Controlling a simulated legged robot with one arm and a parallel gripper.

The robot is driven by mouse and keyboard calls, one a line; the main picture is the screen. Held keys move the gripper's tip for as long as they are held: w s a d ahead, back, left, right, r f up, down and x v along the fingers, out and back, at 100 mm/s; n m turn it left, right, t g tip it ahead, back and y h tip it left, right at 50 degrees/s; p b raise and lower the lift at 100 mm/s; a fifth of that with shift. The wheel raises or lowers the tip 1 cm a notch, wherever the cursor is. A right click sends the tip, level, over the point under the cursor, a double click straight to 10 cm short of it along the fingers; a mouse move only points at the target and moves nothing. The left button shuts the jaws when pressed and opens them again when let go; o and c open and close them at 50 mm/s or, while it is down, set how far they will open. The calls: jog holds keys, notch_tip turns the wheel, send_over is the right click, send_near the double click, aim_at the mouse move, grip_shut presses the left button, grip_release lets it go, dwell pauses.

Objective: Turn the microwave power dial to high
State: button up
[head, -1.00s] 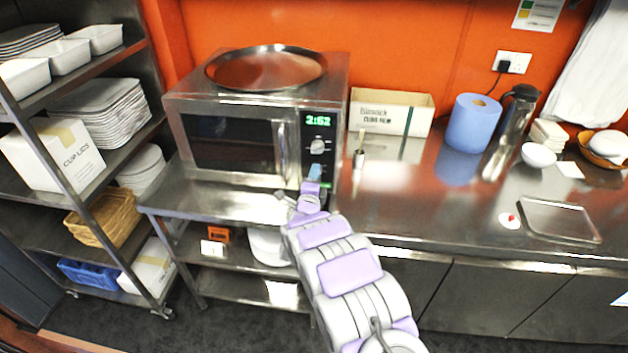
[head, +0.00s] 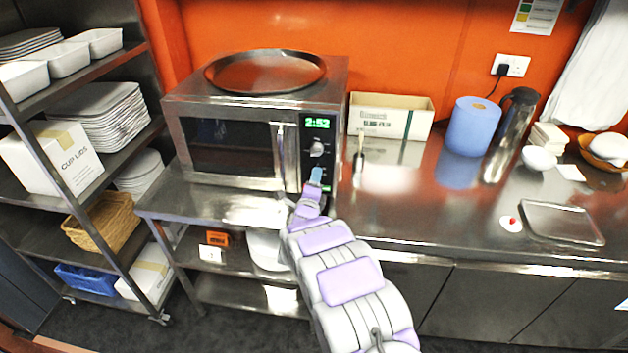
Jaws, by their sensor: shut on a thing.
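The steel microwave (head: 232,145) stands on the steel counter, its green display lit on the right-hand control panel. An upper silver dial (head: 317,149) shows uncovered, below the display. My gripper (head: 316,174) is at the panel just below that dial, with light blue fingertips against the front. It is shut on what appears to be a lower dial, which the fingers hide. I cannot read the dial markings or its setting. My purple and white arm reaches up to it from the lower right.
A large round tray (head: 266,72) lies on top of the microwave. To the right stand a cardboard box (head: 391,117), a blue paper roll (head: 472,126) and a steel flask (head: 511,135). A rack (head: 128,200) with plates and boxes stands left.

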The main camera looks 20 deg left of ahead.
jog(key=o, duration=0.3)
jog(key=shift+w+f, duration=0.1)
jog(key=shift+w, duration=0.05)
jog(key=shift+a, duration=0.1)
jog(key=p+v, duration=0.2)
jog(key=v, duration=1.5)
jog(key=shift+p, duration=0.3)
